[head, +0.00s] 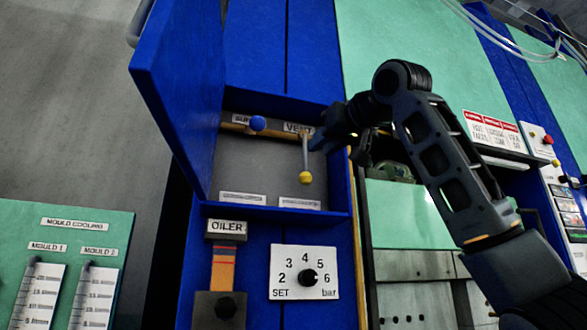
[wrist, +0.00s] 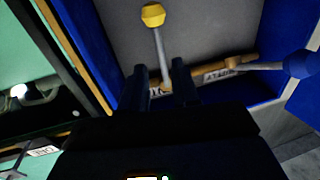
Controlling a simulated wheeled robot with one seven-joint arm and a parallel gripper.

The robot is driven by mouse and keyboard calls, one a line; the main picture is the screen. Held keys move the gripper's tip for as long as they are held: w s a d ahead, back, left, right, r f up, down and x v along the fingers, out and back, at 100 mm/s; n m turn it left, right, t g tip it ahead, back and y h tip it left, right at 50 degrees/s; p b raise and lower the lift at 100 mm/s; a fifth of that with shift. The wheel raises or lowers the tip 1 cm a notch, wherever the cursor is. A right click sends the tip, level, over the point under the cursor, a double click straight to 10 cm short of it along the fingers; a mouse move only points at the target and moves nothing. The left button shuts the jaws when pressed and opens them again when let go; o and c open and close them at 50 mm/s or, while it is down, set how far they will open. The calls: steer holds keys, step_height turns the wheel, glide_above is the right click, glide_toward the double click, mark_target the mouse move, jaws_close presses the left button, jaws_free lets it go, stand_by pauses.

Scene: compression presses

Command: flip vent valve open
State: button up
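The vent valve is a pale lever (head: 305,152) with a yellow knob (head: 306,178), below the VENT label (head: 297,128) inside an open blue cabinet. The lever hangs down from a brass pipe in the head view. In the wrist view, which is turned over, the yellow knob (wrist: 152,15) is at the top and the lever (wrist: 160,50) runs down toward the pipe. My gripper (head: 318,143) is at the cabinet's right side, near the lever's pivot end. In the wrist view its two fingers (wrist: 159,68) are apart, with the lever's base showing between them. Contact cannot be told.
A second valve with a blue knob (head: 257,123) sits left of the vent lever on the same pipe (head: 237,128). The cabinet door (head: 178,85) stands open at left; the cabinet's right wall (head: 339,185) is close to my gripper. A pressure dial (head: 305,275) is below.

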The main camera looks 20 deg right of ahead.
mark_target(306, 157)
steer(key=w+p, duration=0.1)
steer(key=w, duration=0.1)
steer(key=w+a, duration=0.1)
steer(key=w, duration=0.2)
steer(key=w+p, duration=0.1)
steer(key=w, duration=0.1)
steer(key=shift+w+a+r+p, duration=0.2)
steer(key=shift+w+a+p, duration=0.1)
steer(key=shift+w+a, duration=0.1)
jaws_close()
